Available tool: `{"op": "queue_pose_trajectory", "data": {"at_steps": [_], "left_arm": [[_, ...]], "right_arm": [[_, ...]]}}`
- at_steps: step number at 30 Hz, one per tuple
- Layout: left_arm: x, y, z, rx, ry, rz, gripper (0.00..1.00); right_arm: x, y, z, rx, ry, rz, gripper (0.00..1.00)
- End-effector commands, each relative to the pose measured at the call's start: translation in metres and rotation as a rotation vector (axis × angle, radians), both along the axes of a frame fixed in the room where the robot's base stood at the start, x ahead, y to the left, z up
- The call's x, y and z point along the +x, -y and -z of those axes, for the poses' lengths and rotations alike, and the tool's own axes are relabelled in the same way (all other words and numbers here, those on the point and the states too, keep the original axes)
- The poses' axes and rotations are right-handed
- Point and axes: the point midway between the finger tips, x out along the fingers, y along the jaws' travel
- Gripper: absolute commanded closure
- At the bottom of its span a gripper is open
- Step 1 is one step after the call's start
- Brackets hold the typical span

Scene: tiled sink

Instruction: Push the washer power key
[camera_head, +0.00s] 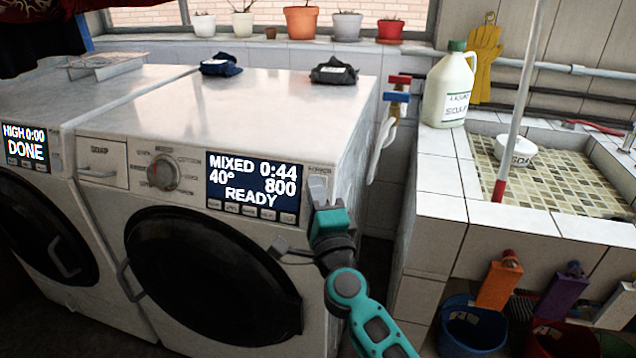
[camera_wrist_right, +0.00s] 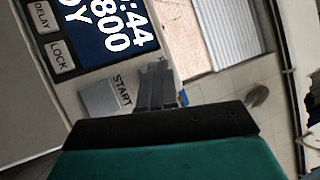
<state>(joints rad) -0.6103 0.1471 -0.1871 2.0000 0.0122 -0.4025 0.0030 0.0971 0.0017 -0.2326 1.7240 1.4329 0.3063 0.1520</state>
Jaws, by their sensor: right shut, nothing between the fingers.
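The right-hand washer (camera_head: 250,120) is white, and its lit display (camera_head: 255,185) reads MIXED 0:44, 40°, 800, READY. The small power label (camera_head: 319,169) is at the panel's right end, beside the display. In the right wrist view, the fingertips (camera_wrist_right: 155,75) are beside the grey START key (camera_wrist_right: 113,93); the power key is not visible there. My left gripper is not in view.
A second washer (camera_head: 25,210) showing DONE stands at the left. Dark cloths (camera_head: 334,71) lie on the washer top. The tiled sink (camera_head: 440,190) with a white jug (camera_head: 449,90) is at the right, beyond a narrow gap.

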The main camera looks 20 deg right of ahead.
Motion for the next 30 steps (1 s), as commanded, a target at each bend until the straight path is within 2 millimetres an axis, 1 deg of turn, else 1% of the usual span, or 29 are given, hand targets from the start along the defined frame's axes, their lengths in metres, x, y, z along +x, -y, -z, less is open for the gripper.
{"op": "queue_pose_trajectory", "data": {"at_steps": [19, 30], "left_arm": [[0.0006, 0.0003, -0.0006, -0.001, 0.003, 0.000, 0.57], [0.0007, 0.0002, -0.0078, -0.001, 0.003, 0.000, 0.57]], "right_arm": [[0.0015, 0.0011, 0.0007, 0.000, 0.000, 0.000, 1.00], [-0.0073, -0.0050, -0.0030, 0.000, -0.001, 0.000, 1.00]]}}
